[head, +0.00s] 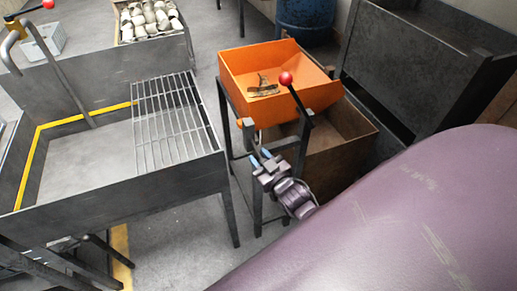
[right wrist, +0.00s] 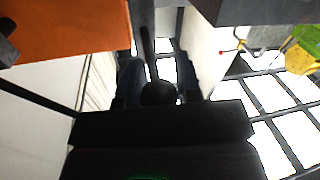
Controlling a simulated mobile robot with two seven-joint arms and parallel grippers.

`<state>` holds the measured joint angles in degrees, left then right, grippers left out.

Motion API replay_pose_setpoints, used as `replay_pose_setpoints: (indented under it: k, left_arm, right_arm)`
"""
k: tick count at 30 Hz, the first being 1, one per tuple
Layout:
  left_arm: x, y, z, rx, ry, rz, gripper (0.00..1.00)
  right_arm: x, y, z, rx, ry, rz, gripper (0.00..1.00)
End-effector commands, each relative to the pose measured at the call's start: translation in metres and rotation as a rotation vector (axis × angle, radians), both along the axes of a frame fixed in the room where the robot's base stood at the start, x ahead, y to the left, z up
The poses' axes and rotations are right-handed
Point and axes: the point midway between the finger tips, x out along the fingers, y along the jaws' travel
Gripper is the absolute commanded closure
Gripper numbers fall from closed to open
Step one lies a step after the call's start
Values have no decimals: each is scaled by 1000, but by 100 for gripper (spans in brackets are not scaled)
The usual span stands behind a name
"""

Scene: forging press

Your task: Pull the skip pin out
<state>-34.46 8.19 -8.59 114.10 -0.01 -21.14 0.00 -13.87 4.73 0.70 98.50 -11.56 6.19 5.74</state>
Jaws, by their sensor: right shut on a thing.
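The orange skip (head: 243,67) sits on a dark stand with a few dark and brassy scraps inside. My right gripper (head: 262,156) is at the skip's front, below its lip, beside a grey bracket (head: 249,130). In the right wrist view, its fingers (right wrist: 158,88) are shut on the dark round knob of the skip pin (right wrist: 158,94). A dark rod (right wrist: 147,48) runs up from the knob. In the head view the pin is mostly hidden by the gripper, so I cannot tell how far it sits in its hole. My left gripper is not in view.
A lever with a red ball (head: 286,78) rises close to the right of my gripper. A brown open bin (head: 352,138) stands behind the stand. A grey metal bench with a grate (head: 165,120) is at left. Open floor lies between bench and stand.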

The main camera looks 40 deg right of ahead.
Motion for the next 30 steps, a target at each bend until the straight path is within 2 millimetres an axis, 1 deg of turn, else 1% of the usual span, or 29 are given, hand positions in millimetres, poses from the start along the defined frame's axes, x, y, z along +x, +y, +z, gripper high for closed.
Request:
replay_pose_setpoints:
  k: [4, 5, 6, 9, 17, 20, 23, 26, 30]
  left_arm:
    - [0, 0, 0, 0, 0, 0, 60]
    - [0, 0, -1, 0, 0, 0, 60]
    - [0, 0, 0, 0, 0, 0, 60]
    - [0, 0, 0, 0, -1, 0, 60]
    - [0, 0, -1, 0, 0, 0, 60]
    - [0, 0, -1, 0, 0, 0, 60]
    - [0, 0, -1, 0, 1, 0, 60]
    - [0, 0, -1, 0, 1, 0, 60]
    - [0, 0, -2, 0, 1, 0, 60]
  right_arm:
    - [-2, 1, -3, 2, 3, 2, 100]
    - [-2, 2, -3, 2, 3, 2, 64]
    - [-2, 1, -3, 2, 4, 1, 58]
    - [-2, 1, -2, 1, 3, 1, 44]
    - [-2, 1, -2, 1, 2, 1, 44]
    - [-5, 1, -2, 0, 3, 0, 44]
    - [-15, 1, -3, 0, 5, 0, 44]
    - [-30, 1, -3, 0, 6, 0, 44]
    - [-55, 2, -3, 0, 5, 0, 44]
